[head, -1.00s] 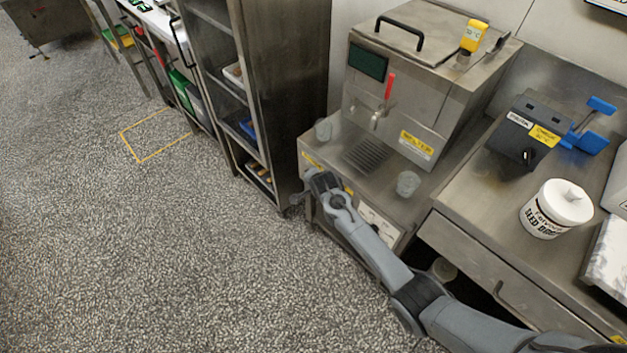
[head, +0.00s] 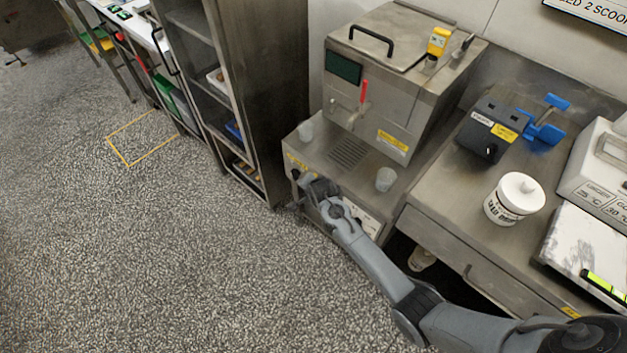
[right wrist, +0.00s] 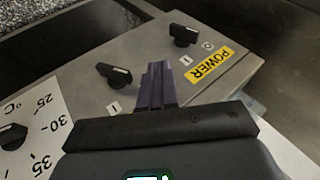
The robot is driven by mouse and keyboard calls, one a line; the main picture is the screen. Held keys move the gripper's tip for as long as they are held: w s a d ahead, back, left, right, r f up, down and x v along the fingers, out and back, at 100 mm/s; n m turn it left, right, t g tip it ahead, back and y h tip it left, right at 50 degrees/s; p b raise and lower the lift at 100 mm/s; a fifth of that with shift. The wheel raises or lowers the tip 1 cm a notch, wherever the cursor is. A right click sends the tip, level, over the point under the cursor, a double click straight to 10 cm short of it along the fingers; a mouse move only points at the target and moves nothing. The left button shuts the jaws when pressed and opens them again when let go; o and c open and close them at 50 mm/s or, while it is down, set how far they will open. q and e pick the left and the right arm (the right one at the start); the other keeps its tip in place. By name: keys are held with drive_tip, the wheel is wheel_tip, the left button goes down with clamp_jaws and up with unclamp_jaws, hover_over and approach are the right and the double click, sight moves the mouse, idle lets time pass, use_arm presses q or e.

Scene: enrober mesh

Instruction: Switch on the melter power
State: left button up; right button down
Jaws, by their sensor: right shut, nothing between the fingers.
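The melter (head: 386,104) is a steel machine with a dark green display, a red lever and a drip grille, on the right side of the head view. My right gripper (head: 308,190) is at the front left of its base. In the right wrist view, my shut, empty fingers (right wrist: 158,85) are over a grey panel. A black power knob (right wrist: 184,36) sits beyond them to the right, beside a yellow POWER label (right wrist: 211,65) with I and O marks. The fingers look apart from this knob. My left gripper is out of view.
A second black knob (right wrist: 114,75) is just left of my fingers, and a temperature dial (right wrist: 12,136) is at the far left. Clear cups (head: 385,179) stand on the melter's base. A steel rack (head: 262,100) stands left of the melter. A white tub (head: 514,200) is on the counter.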

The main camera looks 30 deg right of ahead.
drive_tip(key=p+v, duration=0.1)
drive_tip(key=v, duration=0.4)
drive_tip(key=shift+w+r+p, duration=0.15)
drive_tip(key=shift+r+p, duration=0.1)
drive_tip(key=shift+p, duration=0.05)
